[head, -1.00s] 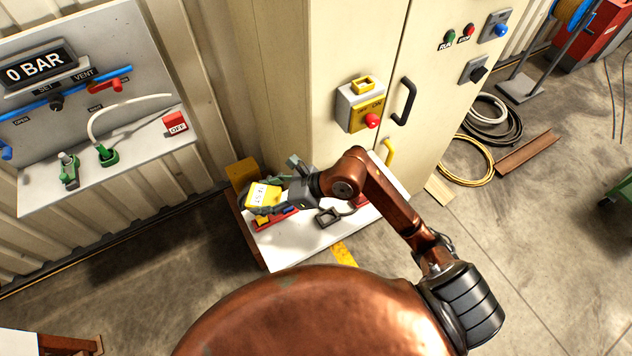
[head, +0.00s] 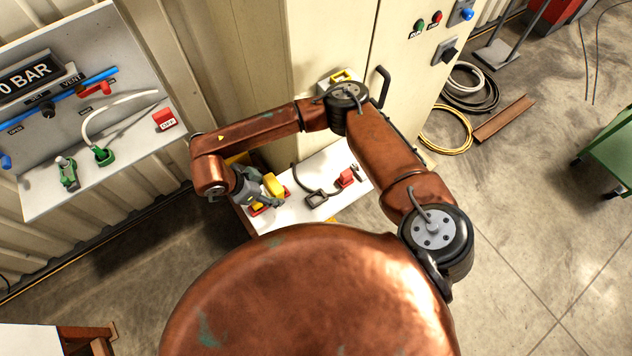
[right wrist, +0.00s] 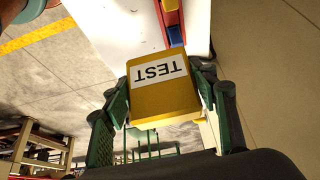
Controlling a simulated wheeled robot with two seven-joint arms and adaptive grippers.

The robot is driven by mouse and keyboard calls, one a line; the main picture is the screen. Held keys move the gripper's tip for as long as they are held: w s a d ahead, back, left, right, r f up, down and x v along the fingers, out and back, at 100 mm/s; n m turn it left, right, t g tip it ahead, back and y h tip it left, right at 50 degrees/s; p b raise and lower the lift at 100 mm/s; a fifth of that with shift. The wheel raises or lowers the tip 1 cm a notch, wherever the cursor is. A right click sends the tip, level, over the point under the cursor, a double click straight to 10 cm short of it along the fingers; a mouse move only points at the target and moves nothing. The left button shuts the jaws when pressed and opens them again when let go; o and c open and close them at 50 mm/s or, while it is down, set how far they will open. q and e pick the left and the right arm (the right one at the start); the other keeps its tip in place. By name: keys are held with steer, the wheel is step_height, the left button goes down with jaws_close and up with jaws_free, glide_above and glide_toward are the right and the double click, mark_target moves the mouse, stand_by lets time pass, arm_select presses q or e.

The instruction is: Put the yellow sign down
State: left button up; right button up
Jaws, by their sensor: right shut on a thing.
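The yellow sign (right wrist: 163,98), a block with a white TEST label, sits between the two green fingers of my right gripper (right wrist: 165,103) in the right wrist view. The label reads upside down there. In the head view my right gripper (head: 262,188) is over the left part of a small white-topped table (head: 325,172), with the yellow sign (head: 273,185) partly hidden by it. I cannot tell whether the sign touches the tabletop. My left gripper is not in view.
A wall panel (head: 125,145) with valves is at left.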

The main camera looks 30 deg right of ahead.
steer(key=w+d+r+h+p, duration=0.1)
steer(key=w+d+r, duration=0.15)
steer(key=d, duration=0.35)
steer(key=d+f+p, duration=0.1)
steer(key=d+f, duration=0.1)
steer(key=d, duration=0.1)
steer(key=d+f+p, duration=0.2)
steer(key=d+f, duration=0.1)
steer(key=d, duration=0.1)
steer(key=w+d+f+p, duration=0.1)
steer(key=d+f+p, duration=0.1)
steer(key=d+f, duration=0.1)
steer(key=shift+d+f, duration=0.1)
steer(key=shift+d, duration=0.6)
steer(key=shift+d+f, duration=0.15)
steer(key=shift+f, duration=0.05)
steer(key=f, duration=0.1)
steer(key=f+p, duration=0.1)
steer(key=f, duration=0.1)
steer(key=shift+d, duration=0.4)
steer(key=shift+w+f, duration=0.1)
steer(key=shift+f, duration=0.4)
steer(key=o, duration=1.3)
